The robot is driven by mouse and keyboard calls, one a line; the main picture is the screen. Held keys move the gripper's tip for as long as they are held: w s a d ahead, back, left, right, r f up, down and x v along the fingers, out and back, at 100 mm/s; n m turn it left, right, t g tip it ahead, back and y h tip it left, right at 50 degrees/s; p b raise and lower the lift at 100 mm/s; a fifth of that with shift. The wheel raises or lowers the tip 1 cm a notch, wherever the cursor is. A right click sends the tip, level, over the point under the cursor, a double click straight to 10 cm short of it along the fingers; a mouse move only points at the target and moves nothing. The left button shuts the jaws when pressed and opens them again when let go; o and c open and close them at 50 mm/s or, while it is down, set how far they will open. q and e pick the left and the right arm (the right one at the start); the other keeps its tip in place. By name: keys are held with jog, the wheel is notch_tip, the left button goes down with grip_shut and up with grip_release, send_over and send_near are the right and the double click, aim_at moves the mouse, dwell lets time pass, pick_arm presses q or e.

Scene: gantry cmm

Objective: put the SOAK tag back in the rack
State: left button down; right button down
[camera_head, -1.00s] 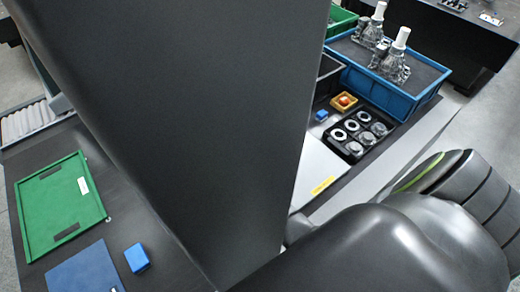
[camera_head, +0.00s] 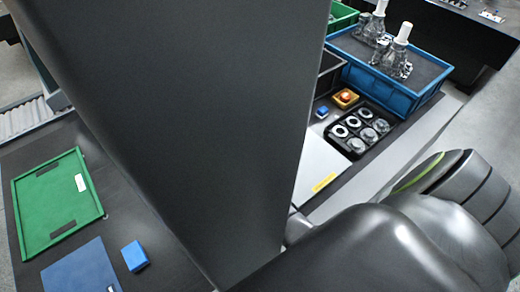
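I cannot make out the SOAK tag or its rack in the head view. A small yellow tray (camera_head: 337,100) with an orange-red item (camera_head: 346,97) in it stands on the right-hand surface. A small blue block (camera_head: 321,112) lies beside it. Neither gripper shows. Only a dark rounded arm link of mine fills the lower right, and a large dark column hides the middle of the view.
A black tray (camera_head: 332,139) holds several round parts. A blue crate (camera_head: 405,99) carries metal parts with white tops. On the left table are a green tray (camera_head: 56,245), a blue mat (camera_head: 75,272) and a blue block (camera_head: 135,256).

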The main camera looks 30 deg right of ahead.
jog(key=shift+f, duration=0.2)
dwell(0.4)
jog(key=shift+p, duration=0.45)
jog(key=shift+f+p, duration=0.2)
jog(key=shift+p, duration=0.15)
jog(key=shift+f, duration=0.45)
dwell(0.6)
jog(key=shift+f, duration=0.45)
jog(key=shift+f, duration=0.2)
dwell(0.3)
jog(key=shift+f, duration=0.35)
dwell(0.3)
